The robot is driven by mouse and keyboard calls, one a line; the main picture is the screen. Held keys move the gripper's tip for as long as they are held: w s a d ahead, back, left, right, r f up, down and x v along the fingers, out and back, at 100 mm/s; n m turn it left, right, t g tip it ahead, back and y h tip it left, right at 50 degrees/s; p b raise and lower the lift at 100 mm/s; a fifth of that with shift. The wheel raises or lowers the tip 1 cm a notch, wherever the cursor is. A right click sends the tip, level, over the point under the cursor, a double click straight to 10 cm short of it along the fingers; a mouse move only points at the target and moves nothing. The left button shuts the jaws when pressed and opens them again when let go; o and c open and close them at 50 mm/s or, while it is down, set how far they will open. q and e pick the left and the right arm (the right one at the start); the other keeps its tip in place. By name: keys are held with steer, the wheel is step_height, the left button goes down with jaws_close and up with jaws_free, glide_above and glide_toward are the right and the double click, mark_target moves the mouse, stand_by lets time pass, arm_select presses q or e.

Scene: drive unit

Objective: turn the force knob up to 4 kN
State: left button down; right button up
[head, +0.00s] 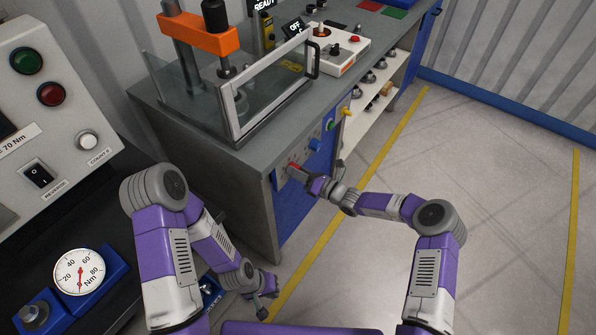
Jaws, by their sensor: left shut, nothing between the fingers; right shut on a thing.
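A row of coloured knobs sits on the front panel (322,138) of the grey bench. My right gripper (296,172) is at the near, left end of this row. It is shut on a small red knob (292,167), which the fingers partly hide. I cannot read any label or kN scale there, so the knob's setting and whether it is the force knob cannot be told. My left gripper (263,313) is shut and empty, low over the floor near the yellow line.
A blue knob (315,144), a green knob (331,125) and a yellow knob (346,111) are farther along the panel. A press with an orange crosshead (198,34) and clear guard (268,92) stands on the bench. A torque gauge (79,272) is at left. The right floor is clear.

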steer(key=shift+r, duration=0.1)
steer(key=o, duration=1)
steer(key=shift+o, duration=0.2)
steer(key=shift+d, duration=0.1)
steer(key=p+v, duration=0.1)
steer(key=v, duration=0.6)
steer(key=shift+d+p, duration=0.2)
steer(key=shift+p, duration=0.2)
steer(key=shift+s, duration=0.1)
